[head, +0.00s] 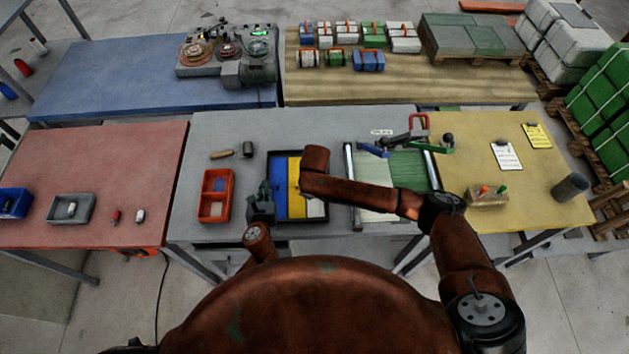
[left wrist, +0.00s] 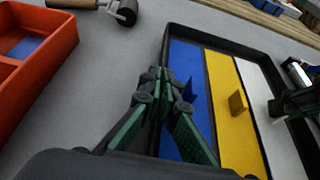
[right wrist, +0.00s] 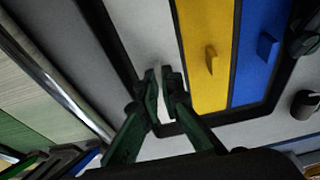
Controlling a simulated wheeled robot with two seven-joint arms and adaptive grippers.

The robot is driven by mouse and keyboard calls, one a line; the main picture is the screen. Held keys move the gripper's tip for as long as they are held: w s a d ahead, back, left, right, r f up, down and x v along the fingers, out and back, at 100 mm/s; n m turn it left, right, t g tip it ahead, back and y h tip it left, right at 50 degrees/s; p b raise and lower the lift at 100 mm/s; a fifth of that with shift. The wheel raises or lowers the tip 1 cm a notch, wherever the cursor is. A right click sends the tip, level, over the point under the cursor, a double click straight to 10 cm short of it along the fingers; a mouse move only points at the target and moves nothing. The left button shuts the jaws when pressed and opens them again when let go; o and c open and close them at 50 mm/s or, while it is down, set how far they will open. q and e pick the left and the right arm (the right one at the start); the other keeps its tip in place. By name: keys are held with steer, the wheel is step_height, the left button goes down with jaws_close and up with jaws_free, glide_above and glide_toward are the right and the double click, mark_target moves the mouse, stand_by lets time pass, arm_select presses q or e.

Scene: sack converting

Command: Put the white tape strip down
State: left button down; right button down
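The white tape strip (right wrist: 135,25) is flat in the end lane of a black-rimmed tray (head: 287,220), beside the yellow strip (right wrist: 207,85) and the blue strip (right wrist: 252,75). It also shows in the left wrist view (left wrist: 254,82). My right gripper (right wrist: 161,82) is shut on the white strip's small upright tab; whether the strip touches the tray floor I cannot tell. In the head view my right arm hides this gripper and much of the strip. My left gripper (left wrist: 160,78) is shut and empty at the tray's blue side; it also shows in the head view (head: 262,203).
An orange bin (head: 215,196) stands left of the tray. A roller (head: 247,149) and a wooden-handled tool (head: 222,154) lie behind. A frame with striped green sheet (head: 407,168) stands right of the tray. The grey table (head: 200,130) is clear at the back left.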

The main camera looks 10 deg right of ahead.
steer(key=shift+f, duration=0.15)
steer(key=c, duration=2.2)
jaws_free()
steer(key=shift+o, duration=0.2)
steer(key=v, duration=1.2)
arm_select(q)
steer(key=c, duration=2.6)
jaws_free()
steer(key=shift+c, duration=0.2)
steer(key=o, duration=0.6)
steer(key=shift+c, duration=0.2)
